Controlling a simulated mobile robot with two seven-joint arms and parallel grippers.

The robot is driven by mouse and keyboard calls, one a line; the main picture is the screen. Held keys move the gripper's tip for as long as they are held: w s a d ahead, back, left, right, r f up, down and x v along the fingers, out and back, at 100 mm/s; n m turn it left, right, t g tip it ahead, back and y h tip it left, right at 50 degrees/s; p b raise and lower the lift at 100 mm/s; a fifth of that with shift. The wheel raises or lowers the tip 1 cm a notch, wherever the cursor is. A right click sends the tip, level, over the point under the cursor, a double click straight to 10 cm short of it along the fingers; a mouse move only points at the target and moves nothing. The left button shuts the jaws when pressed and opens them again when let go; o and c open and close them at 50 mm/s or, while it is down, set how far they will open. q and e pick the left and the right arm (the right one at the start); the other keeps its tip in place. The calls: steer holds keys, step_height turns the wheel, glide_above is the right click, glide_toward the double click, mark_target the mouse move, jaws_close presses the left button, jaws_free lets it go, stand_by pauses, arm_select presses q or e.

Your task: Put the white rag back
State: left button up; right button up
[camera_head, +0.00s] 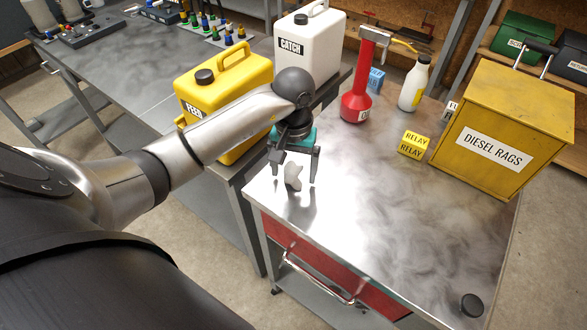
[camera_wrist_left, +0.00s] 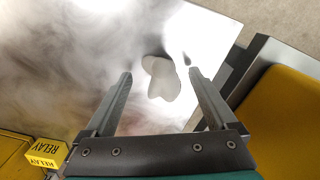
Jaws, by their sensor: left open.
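The white rag (camera_head: 292,177) is a small pale crumpled piece near the left edge of the steel cart top (camera_head: 370,220). My left gripper (camera_head: 294,184) is open above it, fingers pointing down on either side of the rag in the head view. In the left wrist view the rag (camera_wrist_left: 162,78) shows between and beyond the open fingertips (camera_wrist_left: 160,75); I cannot tell its exact height gap. My right gripper is not in view.
A yellow DIESEL RAGS box (camera_head: 480,170) stands at the cart's right. A yellow FEED can (camera_head: 235,80) and white CATCH can (camera_head: 308,50) stand left. A black cap (camera_head: 472,304) lies at front right.

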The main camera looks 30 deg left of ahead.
mark_target(293, 171)
arm_select(q)
step_height(293, 171, up, 12)
steer(key=shift+f, duration=0.25)
stand_by(0.4)
